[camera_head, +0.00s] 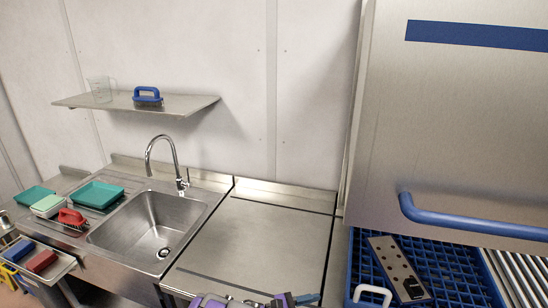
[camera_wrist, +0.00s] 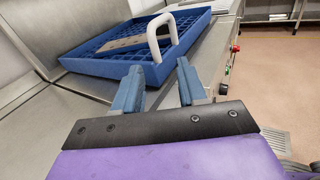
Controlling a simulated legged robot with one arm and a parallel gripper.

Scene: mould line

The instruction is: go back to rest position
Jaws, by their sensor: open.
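My gripper (camera_wrist: 160,78) is open and empty in the wrist view, its two blue fingers apart in front of a purple body. Part of my gripper (camera_head: 255,300) shows at the bottom edge of the head view, over the front of the steel counter. A blue crate (camera_wrist: 82,66) lies beyond the fingertips, and a white handle (camera_wrist: 163,33) stands up at its near side. The crate also shows at the lower right of the head view (camera_head: 455,275), with a perforated metal plate (camera_head: 398,268) and the white handle (camera_head: 371,293) in it.
The steel counter (camera_head: 255,245) is bare between the sink (camera_head: 150,225) and the crate. A large steel hood (camera_head: 460,120) with a blue bar handle (camera_head: 470,222) stands above the crate. Trays and brushes lie left of the sink. A shelf (camera_head: 185,103) holds a jug and a blue brush.

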